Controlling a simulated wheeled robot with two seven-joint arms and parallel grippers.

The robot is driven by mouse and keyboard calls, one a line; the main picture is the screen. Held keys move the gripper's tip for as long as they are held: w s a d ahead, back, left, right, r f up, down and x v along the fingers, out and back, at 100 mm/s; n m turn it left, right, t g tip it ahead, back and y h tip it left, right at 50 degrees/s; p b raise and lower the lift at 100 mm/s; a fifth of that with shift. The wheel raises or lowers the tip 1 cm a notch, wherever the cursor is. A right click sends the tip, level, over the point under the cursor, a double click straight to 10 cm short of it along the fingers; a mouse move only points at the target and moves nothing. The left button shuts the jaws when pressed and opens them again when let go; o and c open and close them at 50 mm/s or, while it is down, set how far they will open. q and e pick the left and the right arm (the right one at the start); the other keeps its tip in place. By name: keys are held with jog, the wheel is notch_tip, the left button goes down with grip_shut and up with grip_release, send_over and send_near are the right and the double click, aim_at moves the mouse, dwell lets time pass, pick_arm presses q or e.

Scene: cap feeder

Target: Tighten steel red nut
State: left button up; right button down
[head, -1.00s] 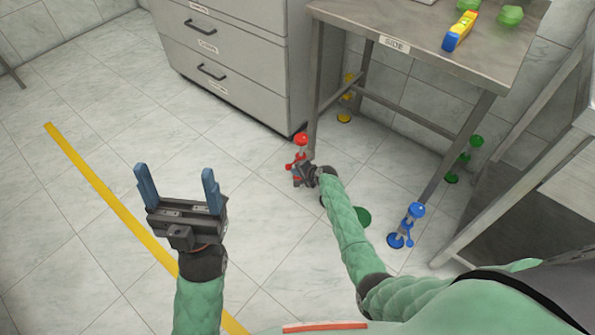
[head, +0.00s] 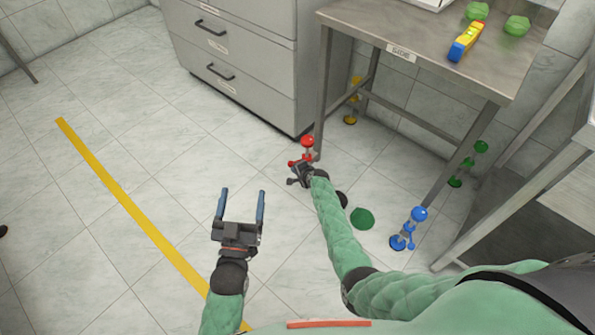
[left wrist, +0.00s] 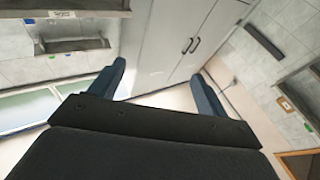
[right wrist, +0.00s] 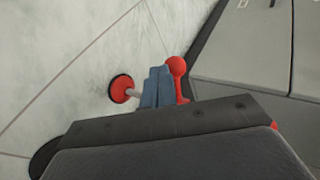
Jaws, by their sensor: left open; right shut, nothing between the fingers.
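The red foot assembly stands at the base of the table's front left leg. Its red ball knob (head: 307,141) is on top, with the red nut (head: 304,158) below it, partly hidden by my right gripper. In the right wrist view the red knob (right wrist: 176,66) and red foot disc (right wrist: 121,89) show on either side of the fingers. My right gripper (head: 299,168) is shut and empty beside the red part; I cannot tell whether it touches. My left gripper (head: 241,204) is open and empty above the floor, left of the right arm; its spread fingers show in the left wrist view (left wrist: 160,85).
A steel table (head: 440,62) carries a yellow-blue tool (head: 466,42) and green lumps. Its other legs have blue (head: 408,230), green (head: 469,163) and yellow (head: 352,103) feet. A grey drawer cabinet (head: 235,60) stands left of it.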

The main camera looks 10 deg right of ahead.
pick_arm(q)
jog(key=shift+f, duration=0.55)
pick_arm(e)
jog(key=shift+w+a, duration=0.6)
jog(key=shift+w, duration=0.15)
pick_arm(q)
jog(key=shift+r, duration=0.25)
pick_arm(e)
jog(key=shift+w+a+r, duration=0.1)
jog(key=shift+w, duration=0.05)
